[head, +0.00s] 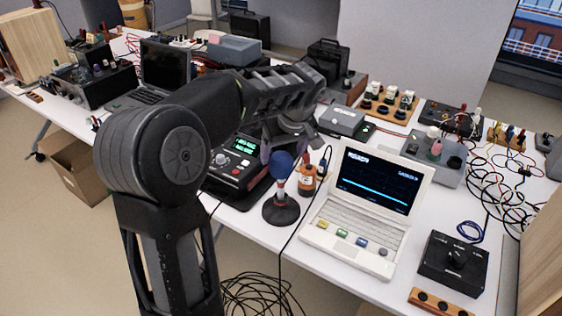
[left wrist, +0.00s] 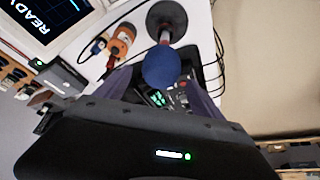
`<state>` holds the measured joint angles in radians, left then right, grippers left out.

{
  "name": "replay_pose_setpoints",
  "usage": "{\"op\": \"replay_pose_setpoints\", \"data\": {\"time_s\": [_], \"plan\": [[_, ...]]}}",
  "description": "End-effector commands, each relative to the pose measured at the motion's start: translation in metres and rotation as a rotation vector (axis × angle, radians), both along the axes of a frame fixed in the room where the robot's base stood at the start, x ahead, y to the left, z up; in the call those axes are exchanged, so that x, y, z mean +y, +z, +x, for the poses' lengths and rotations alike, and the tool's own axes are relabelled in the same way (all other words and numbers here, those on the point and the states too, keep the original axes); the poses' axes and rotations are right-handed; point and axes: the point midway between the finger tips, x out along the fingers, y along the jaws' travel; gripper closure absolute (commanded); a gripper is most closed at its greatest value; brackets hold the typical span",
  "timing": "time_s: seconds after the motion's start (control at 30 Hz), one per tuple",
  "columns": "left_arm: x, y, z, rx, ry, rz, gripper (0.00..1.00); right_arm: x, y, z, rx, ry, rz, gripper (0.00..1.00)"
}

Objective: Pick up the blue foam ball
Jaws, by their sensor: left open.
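The blue foam ball (head: 281,163) sits on top of a short red and white stem on a round black base (head: 281,209), near the front edge of the white table. In the left wrist view the ball (left wrist: 161,68) shows between the two spread purple-grey fingers (left wrist: 160,80). I cannot tell whether either finger touches it. My right gripper is in neither view.
An orange bottle (head: 307,179) stands close to the right of the ball. A white laptop (head: 355,205) is further right. A black device with green digits (head: 240,165) is just left. Black cables hang over the table's front edge.

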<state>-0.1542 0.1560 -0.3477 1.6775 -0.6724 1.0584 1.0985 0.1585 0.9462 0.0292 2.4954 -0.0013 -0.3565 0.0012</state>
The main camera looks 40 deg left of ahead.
Motion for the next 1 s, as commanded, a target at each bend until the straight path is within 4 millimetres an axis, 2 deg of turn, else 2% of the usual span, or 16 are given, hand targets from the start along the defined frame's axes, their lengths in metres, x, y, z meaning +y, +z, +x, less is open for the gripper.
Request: {"op": "replay_pose_setpoints", "data": {"time_s": [0.2, 0.33, 0.97, 1.0], "plan": [[0.009, -0.029, 0.003, 0.005, 0.002, 0.0, 0.22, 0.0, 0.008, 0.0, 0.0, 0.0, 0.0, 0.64], [0.013, -0.042, 0.006, 0.004, 0.002, 0.0, 0.22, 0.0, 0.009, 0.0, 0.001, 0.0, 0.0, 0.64], [0.014, -0.044, 0.007, 0.001, 0.0, 0.0, 0.22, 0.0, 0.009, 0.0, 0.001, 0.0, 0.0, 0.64], [0.014, -0.044, 0.007, 0.001, 0.0, 0.0, 0.25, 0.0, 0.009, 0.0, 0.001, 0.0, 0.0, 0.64]]}}
